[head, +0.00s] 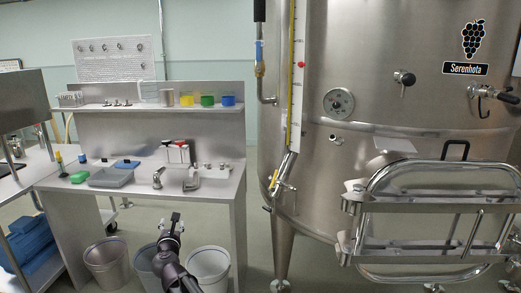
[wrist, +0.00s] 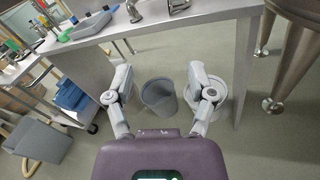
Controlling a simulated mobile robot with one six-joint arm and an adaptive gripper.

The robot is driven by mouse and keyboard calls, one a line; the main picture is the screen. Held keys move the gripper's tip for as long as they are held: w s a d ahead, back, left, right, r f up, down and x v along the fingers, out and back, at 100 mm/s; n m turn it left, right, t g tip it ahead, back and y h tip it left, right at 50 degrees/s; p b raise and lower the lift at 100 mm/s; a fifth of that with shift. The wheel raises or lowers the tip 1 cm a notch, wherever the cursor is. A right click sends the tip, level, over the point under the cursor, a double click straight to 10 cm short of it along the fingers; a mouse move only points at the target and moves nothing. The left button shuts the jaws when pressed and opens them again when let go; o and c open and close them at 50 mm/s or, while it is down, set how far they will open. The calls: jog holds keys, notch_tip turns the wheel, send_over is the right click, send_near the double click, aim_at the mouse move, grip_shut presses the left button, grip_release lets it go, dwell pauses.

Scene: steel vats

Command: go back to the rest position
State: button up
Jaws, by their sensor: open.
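My gripper (head: 170,220) shows in the head view at the lower middle, in front of the steel bench (head: 140,189). In the wrist view its two fingers (wrist: 161,88) stand wide apart with nothing between them. The gripper is open and empty. It is apart from the bench, and the bins on the floor show beyond it.
Several bins stand under the bench, one grey bin (wrist: 160,97) among them. A grey tray (head: 112,177) lies on the bench. Floor between bench and vat is clear.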

jog(key=d+f+m+g+h, duration=0.4)
jog(key=d+m, duration=0.5)
jog(key=d, duration=0.6)
jog(key=d+f+m+g+h, duration=0.3)
jog(key=d+f+m+h, duration=0.2)
jog(key=d+m, duration=0.8)
jog(key=s+d+f+m+g+y, duration=0.3)
jog(key=s+d+f+m+g, duration=0.2)
jog(key=s+d+m, duration=0.35)
jog(key=s+d+f+m+g+y, duration=0.2)
jog(key=s+d+f+m+g, duration=0.25)
jog(key=s+d, duration=0.65)
notch_tip(320, 180, up, 21)
jog(key=a+p, duration=0.1)
jog(key=p, duration=1.9)
jog(key=shift+s+f+g, duration=0.2)
jog(key=shift+s+g, duration=0.05)
jog(key=shift+g, duration=0.2)
jog(key=shift+a, duration=0.1)
